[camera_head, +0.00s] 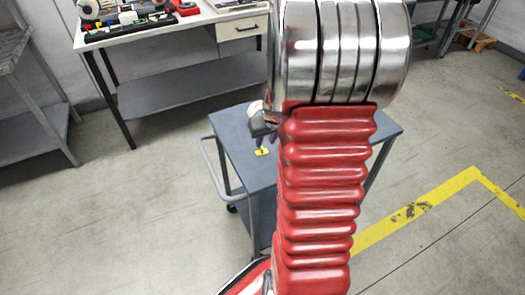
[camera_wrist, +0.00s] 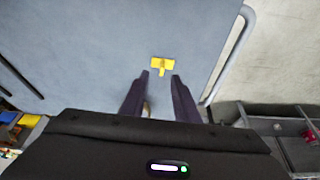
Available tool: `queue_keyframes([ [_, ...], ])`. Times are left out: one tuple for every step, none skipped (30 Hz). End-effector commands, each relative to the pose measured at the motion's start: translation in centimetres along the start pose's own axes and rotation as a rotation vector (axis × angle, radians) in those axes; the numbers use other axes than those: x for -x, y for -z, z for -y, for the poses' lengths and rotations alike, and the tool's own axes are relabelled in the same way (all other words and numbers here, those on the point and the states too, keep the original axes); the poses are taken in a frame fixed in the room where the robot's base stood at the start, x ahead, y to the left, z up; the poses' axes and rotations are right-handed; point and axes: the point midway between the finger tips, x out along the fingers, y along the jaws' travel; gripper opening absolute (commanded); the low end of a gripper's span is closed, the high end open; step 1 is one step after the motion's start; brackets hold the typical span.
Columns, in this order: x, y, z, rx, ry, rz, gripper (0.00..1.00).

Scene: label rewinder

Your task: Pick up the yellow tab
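The yellow tab (camera_wrist: 163,64) lies flat on the grey-blue top of a cart (camera_wrist: 90,50). In the wrist view it is a small T-like shape just past my fingertips, in line with the gap between them. My gripper (camera_wrist: 160,75) is open, with its two dark fingers apart and nothing seen between the tips. In the head view the yellow tab (camera_head: 262,151) shows near the cart's left edge, just below my gripper (camera_head: 262,139). My red arm hides much of the cart top there.
The cart has a rail handle (camera_head: 212,170) on its left side. A workbench (camera_head: 150,28) with tools stands behind, and a grey shelf (camera_head: 30,90) is at the far left. The cart top around the tab looks clear.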

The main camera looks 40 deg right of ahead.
Motion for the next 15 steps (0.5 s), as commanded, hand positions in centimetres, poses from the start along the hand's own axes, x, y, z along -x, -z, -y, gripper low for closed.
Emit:
queue_keyframes([
  [-0.11, 0.02, 0.01, 0.0, 0.0, 0.0, 0.28],
  [-0.13, 0.03, 0.01, 0.0, 0.0, -0.001, 0.28],
  [-0.13, 0.04, 0.02, 0.0, 0.0, -0.001, 0.28],
  [-0.12, 0.04, 0.02, 0.0, 0.0, -0.001, 0.28],
  [-0.11, 0.04, 0.02, 0.0, 0.0, -0.001, 0.28],
  [-0.1, 0.04, 0.02, 0.0, 0.0, -0.001, 0.28],
  [-0.1, 0.04, 0.02, 0.0, 0.0, -0.001, 0.28],
  [-0.1, 0.04, 0.02, 0.0, 0.0, -0.001, 0.28],
  [-0.11, 0.04, 0.03, 0.0, 0.0, -0.001, 0.28],
  [-0.14, 0.03, 0.04, 0.001, 0.0, -0.001, 0.28],
  [-0.2, 0.03, 0.05, 0.0, 0.0, 0.0, 0.28],
  [-0.32, 0.03, 0.07, 0.0, 0.001, 0.0, 0.28],
  [-0.47, 0.02, 0.1, 0.0, 0.001, 0.0, 0.28],
  [-0.65, 0.02, 0.13, 0.0, 0.001, 0.001, 0.28],
  [-0.96, 0.0, 0.18, 0.001, 0.002, 0.001, 0.28],
])
